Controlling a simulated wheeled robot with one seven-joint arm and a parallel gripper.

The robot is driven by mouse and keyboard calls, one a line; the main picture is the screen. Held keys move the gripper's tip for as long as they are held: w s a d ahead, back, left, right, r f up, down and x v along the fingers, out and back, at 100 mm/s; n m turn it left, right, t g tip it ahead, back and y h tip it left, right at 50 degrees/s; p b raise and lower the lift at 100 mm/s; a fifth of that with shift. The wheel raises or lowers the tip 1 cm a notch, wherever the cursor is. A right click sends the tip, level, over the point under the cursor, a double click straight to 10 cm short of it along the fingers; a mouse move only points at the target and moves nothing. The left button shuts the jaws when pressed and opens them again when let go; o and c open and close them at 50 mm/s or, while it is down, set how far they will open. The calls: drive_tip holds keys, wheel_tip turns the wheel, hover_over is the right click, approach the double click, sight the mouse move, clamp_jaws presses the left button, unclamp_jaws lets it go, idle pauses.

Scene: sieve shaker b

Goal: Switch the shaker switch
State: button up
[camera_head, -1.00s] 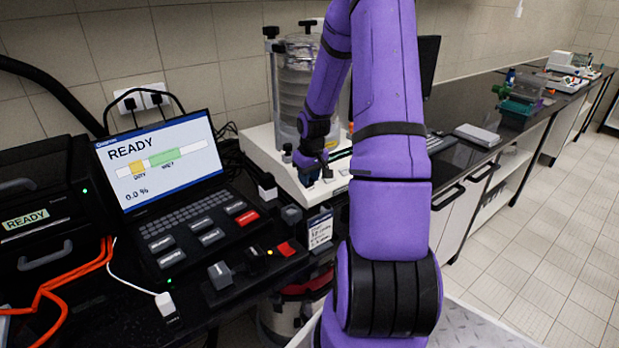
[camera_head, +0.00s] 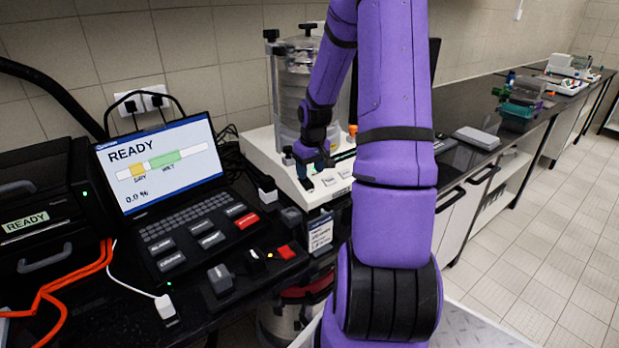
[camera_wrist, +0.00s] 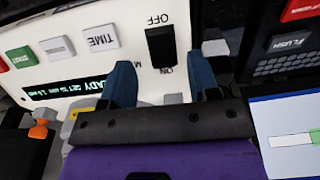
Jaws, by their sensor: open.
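The sieve shaker has a white base (camera_head: 259,146) and a tall clear sieve stack (camera_head: 293,90) behind my arm. Its switch (camera_wrist: 161,50) is a black rocker on the white panel, between the words OFF and ON in the wrist view. My gripper (camera_wrist: 162,80) is open and empty. Its two blue fingers stand apart on either side of the lower end of the switch in that view. I cannot tell whether they touch the panel. In the head view, my gripper (camera_head: 299,168) is low over the front of the shaker base, and the switch cannot be made out.
The panel also has a green START button (camera_wrist: 19,57), a TIME button (camera_wrist: 102,37) and a lit display (camera_wrist: 72,87). A laptop (camera_head: 160,165) reading READY stands left of the shaker. An orange knob (camera_head: 352,130) is right of my gripper.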

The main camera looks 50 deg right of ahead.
wheel_tip(320, 180, up, 7)
drive_tip(key=shift+s+f, duration=0.15)
drive_tip(key=shift+s, duration=0.25)
drive_tip(key=shift+a, duration=0.15)
